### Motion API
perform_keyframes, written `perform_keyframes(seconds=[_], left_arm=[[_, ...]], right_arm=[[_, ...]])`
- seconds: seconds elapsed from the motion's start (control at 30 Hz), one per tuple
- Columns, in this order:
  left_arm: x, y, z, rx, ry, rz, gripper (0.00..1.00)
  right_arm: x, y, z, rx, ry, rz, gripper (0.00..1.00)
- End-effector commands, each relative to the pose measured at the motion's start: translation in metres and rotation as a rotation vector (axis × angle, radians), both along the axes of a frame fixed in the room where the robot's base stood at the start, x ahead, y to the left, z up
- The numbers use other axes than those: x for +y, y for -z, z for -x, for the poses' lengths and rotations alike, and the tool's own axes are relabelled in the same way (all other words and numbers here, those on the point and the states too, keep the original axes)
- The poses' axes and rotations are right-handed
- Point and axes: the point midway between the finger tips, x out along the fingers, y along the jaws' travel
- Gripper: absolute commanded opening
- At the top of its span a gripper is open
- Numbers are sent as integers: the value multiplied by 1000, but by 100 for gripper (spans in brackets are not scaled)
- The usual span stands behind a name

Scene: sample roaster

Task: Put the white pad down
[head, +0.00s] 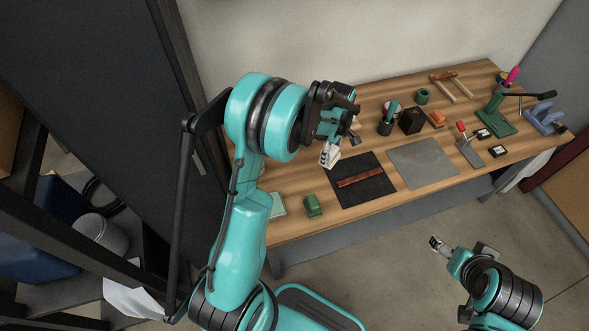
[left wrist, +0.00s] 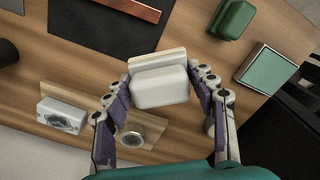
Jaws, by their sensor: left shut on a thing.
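The white pad (left wrist: 160,88), a rounded block with a cream plate along its far side, is between the fingertips of my left gripper (left wrist: 163,80) in the left wrist view. The gripper is shut on it, over the wooden table. I cannot tell whether the pad touches the table.
A brown strip (head: 360,180) lies on the black mat, with a grey mat (head: 422,164) to its right. A green pad (head: 313,206) and a pale green square (head: 277,204) lie near the left front. A white box with a dial (left wrist: 62,115) lies near the gripper.

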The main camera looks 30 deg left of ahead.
Motion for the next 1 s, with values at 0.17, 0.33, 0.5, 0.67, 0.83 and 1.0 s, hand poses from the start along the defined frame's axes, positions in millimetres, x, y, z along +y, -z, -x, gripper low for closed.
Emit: perform_keyframes(seconds=[0.17, 0.33, 0.5, 0.67, 0.83, 1.0], left_arm=[[16, 2, -30, 1, -490, 1, 29], [27, 4, -47, 1, -807, 1, 29], [33, 8, -51, 2, -939, 1, 29], [54, 27, -32, 2, -955, 1, 29], [84, 53, -3, 1, -954, 1, 29], [107, 71, 18, 1, -952, 1, 29]], right_arm=[[0, -6, 0, 0, 0, 0, 77], [0, -9, 0, 0, 0, 0, 77], [0, -8, 0, 0, 0, 0, 77], [0, 3, 0, 0, 0, 0, 77], [0, 17, 0, 0, 0, 0, 77], [0, 27, 0, 0, 0, 0, 77]])
